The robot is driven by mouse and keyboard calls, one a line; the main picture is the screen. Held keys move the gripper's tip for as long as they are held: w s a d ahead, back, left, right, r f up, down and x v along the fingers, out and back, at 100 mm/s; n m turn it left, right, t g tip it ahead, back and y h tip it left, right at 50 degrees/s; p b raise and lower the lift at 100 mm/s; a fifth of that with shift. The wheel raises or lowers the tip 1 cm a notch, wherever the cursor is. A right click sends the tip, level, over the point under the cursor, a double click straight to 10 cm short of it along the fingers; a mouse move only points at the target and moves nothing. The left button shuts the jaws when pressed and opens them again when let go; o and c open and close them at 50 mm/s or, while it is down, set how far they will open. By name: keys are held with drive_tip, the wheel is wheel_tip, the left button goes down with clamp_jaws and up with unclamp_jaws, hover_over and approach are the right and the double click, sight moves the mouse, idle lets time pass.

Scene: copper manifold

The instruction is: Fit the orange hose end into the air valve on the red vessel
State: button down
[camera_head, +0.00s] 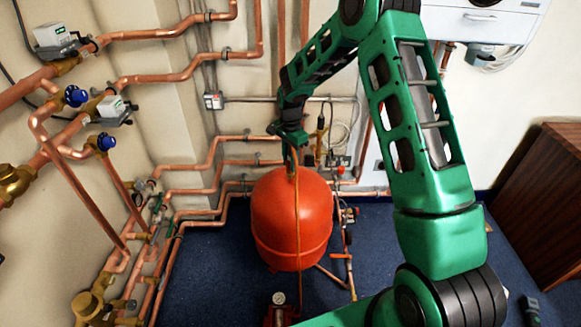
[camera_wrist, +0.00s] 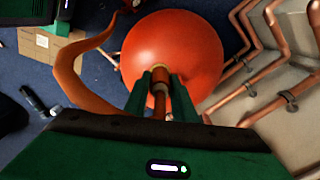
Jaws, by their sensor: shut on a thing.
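The red vessel (camera_head: 280,220) stands on the blue floor in the head view. It fills the upper middle of the wrist view (camera_wrist: 185,50). My gripper (camera_head: 290,147) is above the vessel's top. In the wrist view its two green fingers (camera_wrist: 160,82) are shut on the orange hose end (camera_wrist: 159,98), which has a brass-coloured part. The orange hose (camera_head: 297,215) hangs down in front of the vessel; in the wrist view it curves off to the left (camera_wrist: 68,75). I cannot make out the air valve, nor whether the hose end touches the vessel.
Copper pipes (camera_head: 215,165) run along the wall left of and behind the vessel. A small red device with a round gauge (camera_head: 278,298) stands on the floor in front. A brown wooden cabinet (camera_head: 545,200) is at the right. Cardboard boxes (camera_wrist: 50,45) show at the wrist view's left.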

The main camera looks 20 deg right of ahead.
drive_tip(key=w+d+f, duration=0.3)
drive_tip(key=w+f, duration=0.1)
drive_tip(key=w, duration=0.2)
drive_tip(key=shift+w, duration=0.15)
idle(0.7)
drive_tip(key=shift+w+f, duration=0.1)
drive_tip(key=shift+f, duration=0.15)
idle(0.5)
drive_tip(key=shift+f, duration=1.15)
drive_tip(key=shift+f, duration=0.7)
idle(0.5)
